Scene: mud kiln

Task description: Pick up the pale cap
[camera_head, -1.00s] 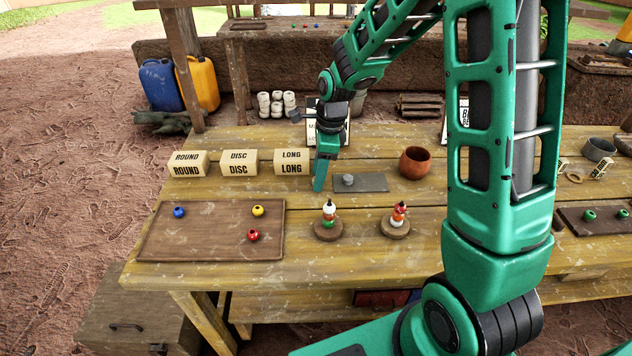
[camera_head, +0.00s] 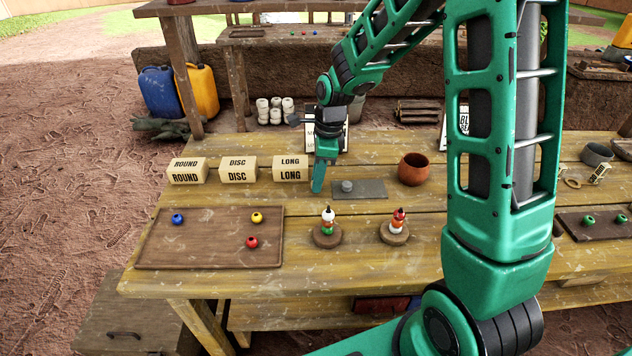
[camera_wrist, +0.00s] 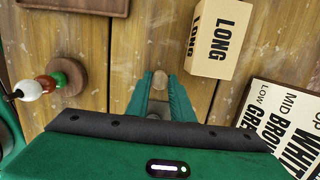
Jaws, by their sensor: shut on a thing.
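My gripper (camera_head: 317,190) points down at the table, just left of the grey slab. In the wrist view its green fingers (camera_wrist: 160,88) are shut on a small pale tan round piece, the pale cap (camera_wrist: 160,78), at their tips. The cap is hidden by the fingers in the head view. I cannot tell whether it touches the table.
A grey slab (camera_head: 372,189) bears a small grey cylinder (camera_head: 347,186). Behind stand labelled blocks, including LONG (camera_head: 290,169), and a sign. A brown pot (camera_head: 413,169) is to the right. Two bead stacks (camera_head: 327,226) (camera_head: 398,226) and a brown tray (camera_head: 160,255) are in front.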

